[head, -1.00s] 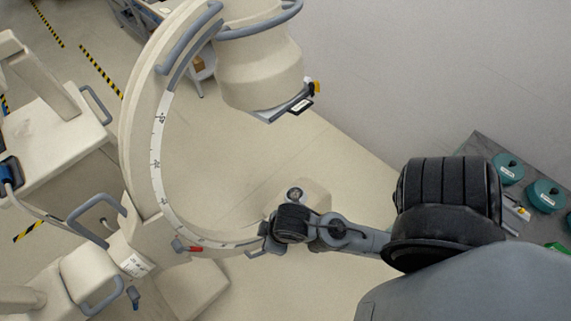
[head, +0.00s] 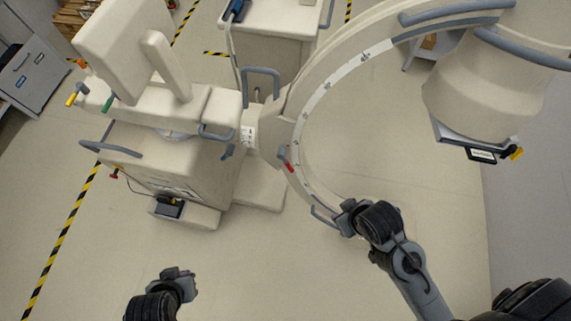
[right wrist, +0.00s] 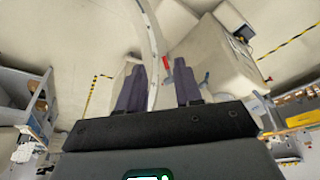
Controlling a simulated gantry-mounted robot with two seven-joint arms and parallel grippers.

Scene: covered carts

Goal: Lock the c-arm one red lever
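A small red lever (head: 289,167) sits on a grey clamp at the lower left of the large cream C-arm (head: 305,130), beside its white scale strip. In the right wrist view the red lever (right wrist: 166,62) shows ahead, between the lines of the two fingers and apart from them. My right gripper (head: 345,217) is near the lower end of the C-arm, to the right of and below the lever in the head view. Its fingers are apart and empty in the wrist view (right wrist: 161,88). My left gripper (head: 180,275) is low in the head view, away from the C-arm; its finger gap is unclear.
The cart (head: 170,165) left of the C-arm carries a yellow handle (head: 72,98), a green handle (head: 108,103), another red knob (head: 115,173) and a black pedal (head: 168,208). Grey handrails (head: 262,72) stick out. The floor in front is clear.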

